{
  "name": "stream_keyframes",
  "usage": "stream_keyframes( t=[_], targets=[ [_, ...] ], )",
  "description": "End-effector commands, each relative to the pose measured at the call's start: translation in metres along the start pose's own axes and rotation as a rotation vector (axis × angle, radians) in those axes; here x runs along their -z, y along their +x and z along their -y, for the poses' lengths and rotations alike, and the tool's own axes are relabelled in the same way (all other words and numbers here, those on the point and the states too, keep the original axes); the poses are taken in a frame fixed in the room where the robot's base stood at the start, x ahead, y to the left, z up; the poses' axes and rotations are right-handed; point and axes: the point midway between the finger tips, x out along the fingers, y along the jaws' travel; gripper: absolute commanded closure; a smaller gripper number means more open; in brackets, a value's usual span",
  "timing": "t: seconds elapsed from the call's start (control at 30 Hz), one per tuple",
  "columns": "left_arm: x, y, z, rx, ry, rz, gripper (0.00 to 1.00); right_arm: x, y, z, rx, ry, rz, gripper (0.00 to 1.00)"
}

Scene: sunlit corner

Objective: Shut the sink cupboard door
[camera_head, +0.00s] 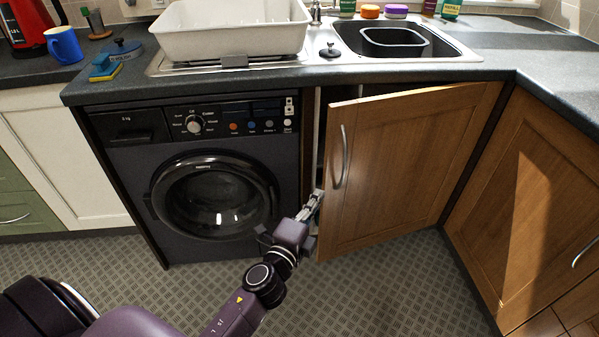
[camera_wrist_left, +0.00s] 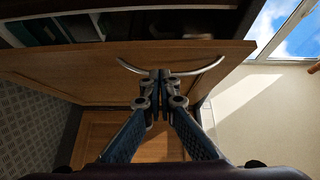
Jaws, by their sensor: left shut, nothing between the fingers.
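The sink cupboard door (camera_head: 400,165) is a brown wooden panel with a curved metal handle (camera_head: 342,157) near its left edge. It stands partly open, its left edge swung out from the cabinet, with a dark gap on that side. My left gripper (camera_head: 316,198) is shut and empty, at the door's free left edge, below the handle. In the left wrist view the closed fingertips (camera_wrist_left: 160,76) lie close to the door's edge and handle (camera_wrist_left: 172,68); I cannot tell whether they touch. Dark cupboard contents show beyond the door (camera_wrist_left: 60,65). My right gripper is not in view.
A dark washing machine (camera_head: 205,170) stands left of the cupboard. Another wooden cupboard (camera_head: 530,190) adjoins at the right corner. The worktop above holds a white dish rack (camera_head: 230,35) and a sink (camera_head: 400,42). The patterned floor (camera_head: 390,290) before the door is clear.

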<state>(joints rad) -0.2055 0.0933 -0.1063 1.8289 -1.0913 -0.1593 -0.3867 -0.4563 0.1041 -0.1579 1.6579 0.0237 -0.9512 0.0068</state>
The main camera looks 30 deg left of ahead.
Motion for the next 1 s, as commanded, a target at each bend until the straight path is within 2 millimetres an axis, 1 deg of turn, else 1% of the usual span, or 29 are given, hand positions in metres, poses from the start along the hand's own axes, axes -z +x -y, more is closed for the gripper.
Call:
stream_keyframes(
  t=[0.03,0.07,0.17,0.23,0.5,0.7,0.83,1.0],
  targets=[
    [0.002,0.001,0.007,0.015,0.017,-0.005,1.0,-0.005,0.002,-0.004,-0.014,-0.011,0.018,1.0],
    [0.002,0.002,0.009,0.021,0.023,-0.007,1.0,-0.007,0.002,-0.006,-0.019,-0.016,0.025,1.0],
    [0.003,0.009,0.012,0.026,0.03,-0.008,1.0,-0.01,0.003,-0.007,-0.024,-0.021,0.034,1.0],
    [0.002,0.017,0.012,0.025,0.03,-0.008,1.0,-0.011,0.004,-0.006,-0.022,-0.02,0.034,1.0],
    [0.002,0.062,0.012,0.023,0.027,-0.006,1.0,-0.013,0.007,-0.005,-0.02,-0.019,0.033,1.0],
    [0.003,0.088,0.011,0.022,0.026,-0.006,1.0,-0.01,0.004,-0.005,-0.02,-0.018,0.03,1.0],
    [0.003,0.097,0.011,0.021,0.025,-0.006,1.0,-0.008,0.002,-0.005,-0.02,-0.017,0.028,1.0],
    [0.003,0.101,0.012,0.021,0.025,-0.006,1.0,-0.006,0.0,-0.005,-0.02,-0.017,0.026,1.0]
  ],
)
